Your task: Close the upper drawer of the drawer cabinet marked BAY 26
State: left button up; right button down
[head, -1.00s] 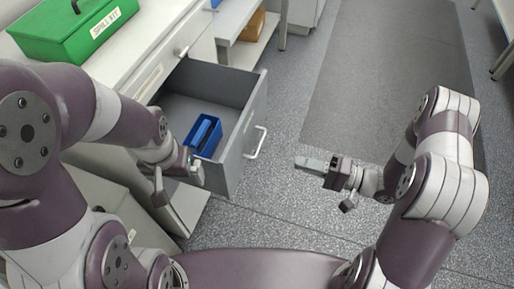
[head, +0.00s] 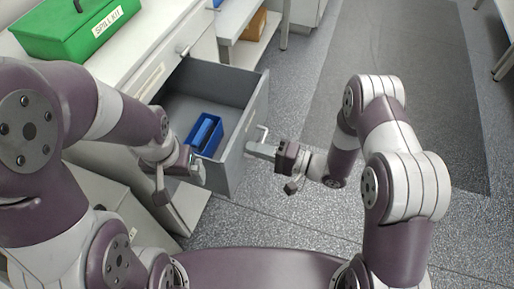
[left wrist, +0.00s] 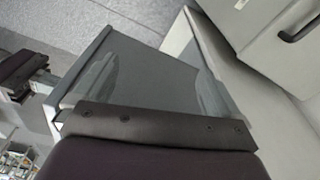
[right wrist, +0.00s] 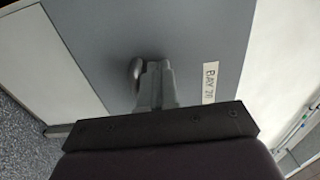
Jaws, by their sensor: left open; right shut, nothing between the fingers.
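The upper drawer (head: 245,125) stands pulled out from the white cabinet (head: 150,78). Its grey front carries a handle (head: 263,133), partly hidden behind my right gripper. My right gripper (head: 250,149) is shut and empty at the drawer front, close beside the handle; I cannot tell whether it touches. In the right wrist view, the shut fingertips (right wrist: 158,70) are next to the handle (right wrist: 136,72), and a BAY label (right wrist: 210,83) shows, its last digit unclear. My left gripper (head: 196,168) is open by the drawer's near side. The drawer also shows in the left wrist view (left wrist: 85,70).
A blue bin (head: 206,134) lies inside the drawer. A green spill kit box (head: 75,28) stands on the cabinet top. A shelf with a cardboard box (head: 252,24) is beyond the drawer. The floor right of the drawer is clear, with a dark mat (head: 420,100).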

jog(key=x, duration=1)
jog(key=shift+s+f, duration=0.1)
jog(key=b+x, duration=0.3)
jog(key=x, duration=1)
jog(key=shift+a+f+b, duration=0.1)
jog(key=shift+a+b, duration=0.2)
jog(key=shift+w+a, duration=0.3)
jog(key=shift+a, duration=0.15)
jog(key=shift+r, duration=0.3)
jog(key=shift+r, duration=0.1)
